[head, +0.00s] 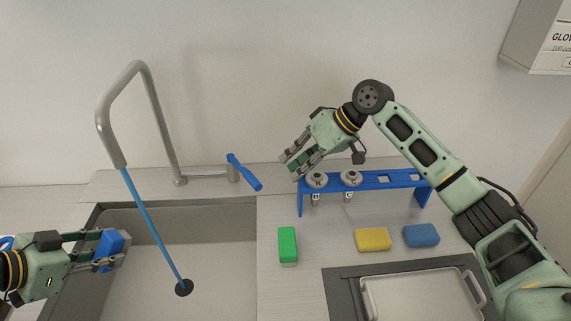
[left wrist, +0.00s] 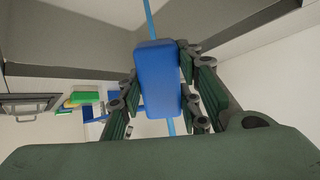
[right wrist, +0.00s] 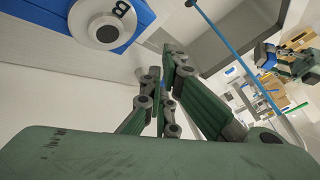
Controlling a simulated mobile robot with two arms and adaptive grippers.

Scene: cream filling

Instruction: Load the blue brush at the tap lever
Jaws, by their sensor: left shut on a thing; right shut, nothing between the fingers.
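My left gripper (head: 112,252) is shut on a blue block, which I take for the blue brush (head: 108,241), over the left part of the sink. The blue brush (left wrist: 158,80) fills the middle of the left wrist view, between the fingers. The tap (head: 165,130) has a tall bent spout and a blue lever (head: 244,172) slanting down to the right. A thin blue stream (head: 152,228) runs from the spout to the drain, apart from the brush. My right gripper (head: 289,166) is shut and empty, right of the lever; its fingers (right wrist: 168,65) also show in the right wrist view.
A blue rack (head: 398,180) holds two round metal-topped pieces. A green block (head: 287,243), a yellow block (head: 373,239) and another blue block (head: 421,235) lie on the counter. A metal tray (head: 420,294) sits at the front right. The sink (head: 225,275) is otherwise clear.

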